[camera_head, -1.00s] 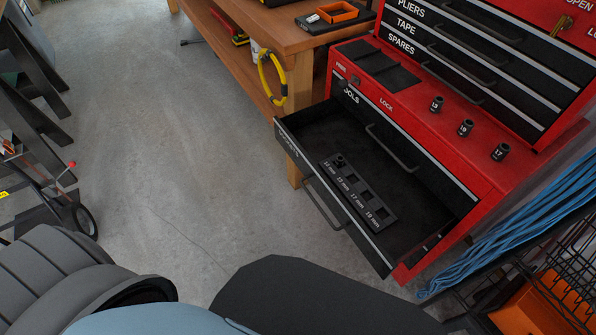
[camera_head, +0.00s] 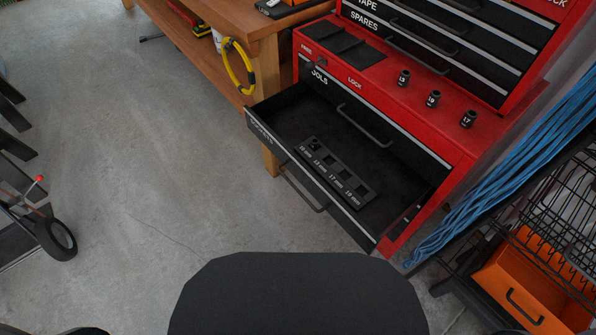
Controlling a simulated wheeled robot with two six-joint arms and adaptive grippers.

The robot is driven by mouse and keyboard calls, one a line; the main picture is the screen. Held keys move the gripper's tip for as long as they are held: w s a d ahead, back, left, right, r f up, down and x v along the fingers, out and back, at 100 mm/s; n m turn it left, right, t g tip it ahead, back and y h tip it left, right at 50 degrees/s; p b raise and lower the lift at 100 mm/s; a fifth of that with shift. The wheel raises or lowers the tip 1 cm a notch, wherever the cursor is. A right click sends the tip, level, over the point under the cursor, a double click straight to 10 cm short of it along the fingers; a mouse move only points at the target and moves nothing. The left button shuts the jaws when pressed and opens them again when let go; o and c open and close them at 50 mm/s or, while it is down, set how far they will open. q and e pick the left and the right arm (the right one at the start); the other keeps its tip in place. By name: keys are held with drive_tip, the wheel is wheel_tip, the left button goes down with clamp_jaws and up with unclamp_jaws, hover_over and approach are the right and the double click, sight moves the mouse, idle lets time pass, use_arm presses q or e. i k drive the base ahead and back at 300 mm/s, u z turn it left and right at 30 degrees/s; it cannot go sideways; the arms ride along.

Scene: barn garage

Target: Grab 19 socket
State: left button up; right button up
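Three black sockets stand in a row on the red ledge of the tool chest. The socket marked 19 (camera_head: 433,98) is the middle one. The socket marked 15 (camera_head: 403,78) is to its left, and the socket marked 17 (camera_head: 468,119) is to its right. Below them, the open drawer (camera_head: 400,190) holds a black socket holder (camera_head: 338,174) labelled in mm, with a socket in its far-left slot and open square slots along the rest. Neither of my grippers is in view.
The red tool chest (camera_head: 376,94) has closed drawers above the ledge. A wooden workbench (camera_head: 255,50) with a yellow coil (camera_head: 238,66) stands to its left. Blue cables (camera_head: 500,165), a wire rack and an orange bin (camera_head: 522,285) are at right. Floor left of the drawer is clear.

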sight(435, 96)
drive_tip(key=k, duration=1.05)
drive_tip(key=z, duration=1)
drive_tip(key=i, duration=1)
drive_tip(key=z, duration=0.75)
